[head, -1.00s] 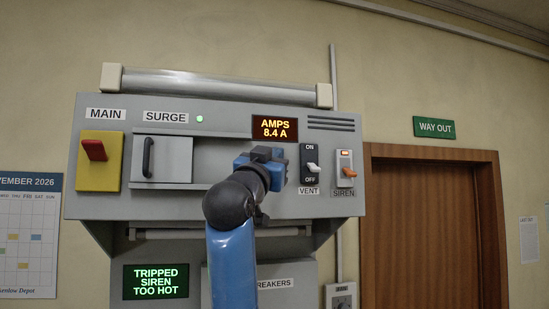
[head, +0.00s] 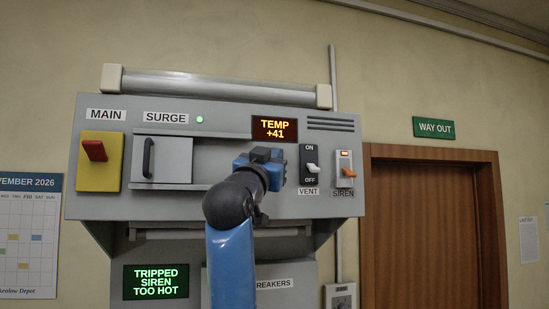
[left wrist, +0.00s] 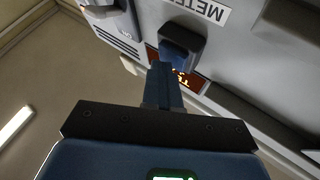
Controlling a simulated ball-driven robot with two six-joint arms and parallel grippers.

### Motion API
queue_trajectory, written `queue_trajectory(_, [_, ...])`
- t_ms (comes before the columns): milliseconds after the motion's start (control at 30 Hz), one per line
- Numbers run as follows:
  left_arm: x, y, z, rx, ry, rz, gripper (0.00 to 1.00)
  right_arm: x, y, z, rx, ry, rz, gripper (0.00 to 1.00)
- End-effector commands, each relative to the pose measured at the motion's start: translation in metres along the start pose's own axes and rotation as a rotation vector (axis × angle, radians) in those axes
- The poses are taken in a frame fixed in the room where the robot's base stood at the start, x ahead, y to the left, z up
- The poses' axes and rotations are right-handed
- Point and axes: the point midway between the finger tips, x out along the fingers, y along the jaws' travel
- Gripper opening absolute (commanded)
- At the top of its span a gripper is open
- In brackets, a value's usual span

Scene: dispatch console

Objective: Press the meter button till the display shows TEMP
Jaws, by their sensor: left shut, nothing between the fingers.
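The meter display (head: 274,129) on the grey console reads TEMP +41 in the head view. It also shows upside down and partly covered in the left wrist view (left wrist: 190,79). My left gripper (head: 262,156) is in front of the panel just below the display and hides the meter button in the head view. In the left wrist view my left gripper (left wrist: 163,72) is shut and empty, its tips close to the dark-framed meter button (left wrist: 181,40) beside the METER label (left wrist: 203,10). I cannot tell whether they touch. My right gripper is in neither view.
To the right of my gripper are the VENT switch (head: 312,167) and the SIREN switch (head: 346,172) with a lit orange lamp. On the left are the red MAIN lever (head: 94,150) and SURGE cover (head: 164,159). A lower screen (head: 156,281) reads TRIPPED SIREN TOO HOT.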

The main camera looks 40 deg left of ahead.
Motion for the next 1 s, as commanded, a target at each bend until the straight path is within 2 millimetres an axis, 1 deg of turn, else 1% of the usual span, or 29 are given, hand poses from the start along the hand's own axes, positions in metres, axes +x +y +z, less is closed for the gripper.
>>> queue_trajectory(467, [0.001, -0.001, 0.001, 0.0, -0.002, 0.0, 0.0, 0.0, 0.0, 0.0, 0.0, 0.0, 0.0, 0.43])
queue_trajectory(800, [-0.009, 0.007, -0.004, 0.0, 0.0, 0.001, 0.0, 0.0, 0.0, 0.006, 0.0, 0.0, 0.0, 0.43])
queue_trajectory(1000, [-0.011, 0.008, -0.006, 0.0, -0.001, 0.0, 0.0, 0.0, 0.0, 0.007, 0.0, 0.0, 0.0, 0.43])
